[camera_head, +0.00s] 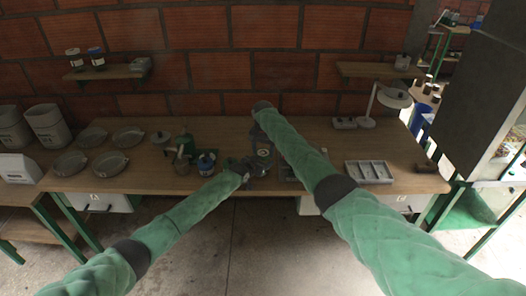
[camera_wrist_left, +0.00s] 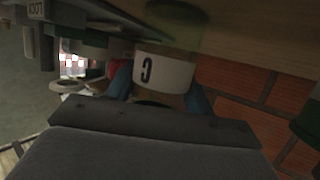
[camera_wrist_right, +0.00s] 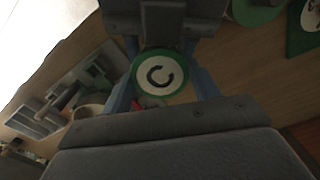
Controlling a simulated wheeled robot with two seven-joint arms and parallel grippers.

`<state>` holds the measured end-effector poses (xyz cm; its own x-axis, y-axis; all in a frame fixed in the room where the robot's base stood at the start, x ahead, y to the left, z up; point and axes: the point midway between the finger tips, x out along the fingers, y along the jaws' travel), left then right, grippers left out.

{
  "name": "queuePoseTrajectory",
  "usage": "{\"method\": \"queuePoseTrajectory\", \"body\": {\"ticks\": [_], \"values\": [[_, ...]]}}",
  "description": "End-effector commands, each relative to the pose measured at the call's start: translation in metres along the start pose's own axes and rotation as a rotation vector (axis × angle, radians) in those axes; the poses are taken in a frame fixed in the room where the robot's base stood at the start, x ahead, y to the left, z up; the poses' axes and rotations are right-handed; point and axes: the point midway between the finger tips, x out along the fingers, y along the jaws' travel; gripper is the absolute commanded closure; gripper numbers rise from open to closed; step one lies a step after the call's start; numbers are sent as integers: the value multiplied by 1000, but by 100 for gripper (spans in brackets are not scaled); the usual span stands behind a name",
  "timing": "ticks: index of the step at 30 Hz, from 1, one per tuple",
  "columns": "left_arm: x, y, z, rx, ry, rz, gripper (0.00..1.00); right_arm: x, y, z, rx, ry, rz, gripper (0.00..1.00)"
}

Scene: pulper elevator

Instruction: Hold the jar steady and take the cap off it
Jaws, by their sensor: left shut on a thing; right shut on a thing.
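The jar (camera_head: 263,152) stands near the middle of the workbench, partly hidden by my arms. In the left wrist view it shows greenish sides and a white label marked C (camera_wrist_left: 163,71), with blue fingers on either side. My left gripper (camera_head: 249,167) is shut on the jar. In the right wrist view the round green cap (camera_wrist_right: 182,76) has a white disc marked C and sits between the blue fingers of my right gripper (camera_wrist_right: 165,88), which is shut on it from above. Whether the cap still touches the jar's rim is hidden.
A blue-lidded jar (camera_head: 206,164) and green equipment (camera_head: 184,148) stand left of the jar. Several metal plates (camera_head: 127,137) lie further left. A grey divided tray (camera_head: 368,172) and a lamp (camera_head: 393,98) are at the right. A brick wall (camera_head: 220,70) stands behind.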

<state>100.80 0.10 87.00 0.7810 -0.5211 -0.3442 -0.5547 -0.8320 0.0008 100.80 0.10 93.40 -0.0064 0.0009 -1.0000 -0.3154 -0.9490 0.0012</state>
Motion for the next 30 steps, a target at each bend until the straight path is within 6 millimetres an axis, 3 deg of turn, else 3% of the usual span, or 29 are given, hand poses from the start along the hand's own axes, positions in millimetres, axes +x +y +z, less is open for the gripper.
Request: {"method": "queuePoseTrajectory", "body": {"ticks": [9,22,23,24,26,30], "values": [[1,4,0,1,1,4,100,-2,-1,-1,-368,4,-2,67],[1,4,0,1,1,5,100,-2,-1,-1,-426,5,-2,67],[1,4,-1,1,2,5,100,-2,-1,-1,-426,5,-2,34],[1,4,-1,1,2,5,100,-2,-1,-1,-426,4,-2,26],[1,4,-1,1,1,4,100,-2,-1,-1,-425,4,-2,18],[0,2,-1,1,1,2,100,-1,0,0,-425,2,-1,18]]}}
